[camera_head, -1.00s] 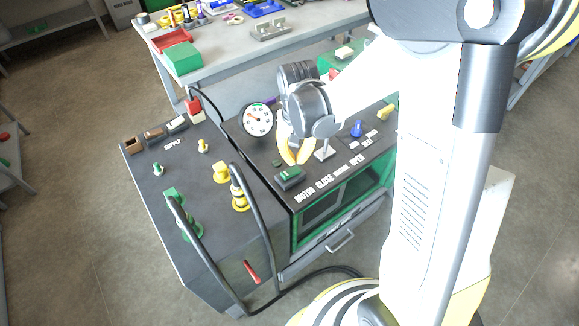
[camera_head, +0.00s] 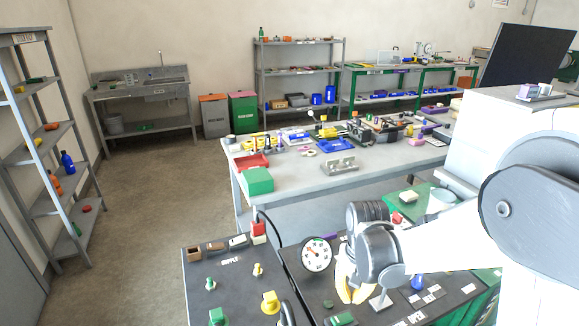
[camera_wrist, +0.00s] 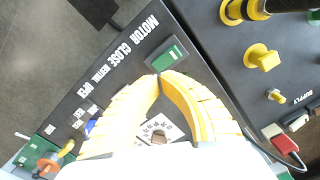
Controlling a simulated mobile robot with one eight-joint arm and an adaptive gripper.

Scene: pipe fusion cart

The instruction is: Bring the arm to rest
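My arm reaches from the right in the head view, with my gripper (camera_head: 353,299) over the cart's dark control panel (camera_head: 316,284). In the wrist view my gripper's two yellow fingers (camera_wrist: 160,75) curve together, with their tips meeting near the green switch (camera_wrist: 166,54). Nothing shows held between the fingers. The green switch also shows in the head view (camera_head: 341,319). I cannot tell for sure whether the tips touch the panel.
The round gauge (camera_head: 317,254) stands just left of my gripper. A blue knob (camera_head: 417,282) is to its right. Yellow valves (camera_head: 270,302) are on the left panel. Behind is a workbench (camera_head: 300,181) with a green box (camera_head: 257,181). Open floor (camera_head: 160,190) lies left.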

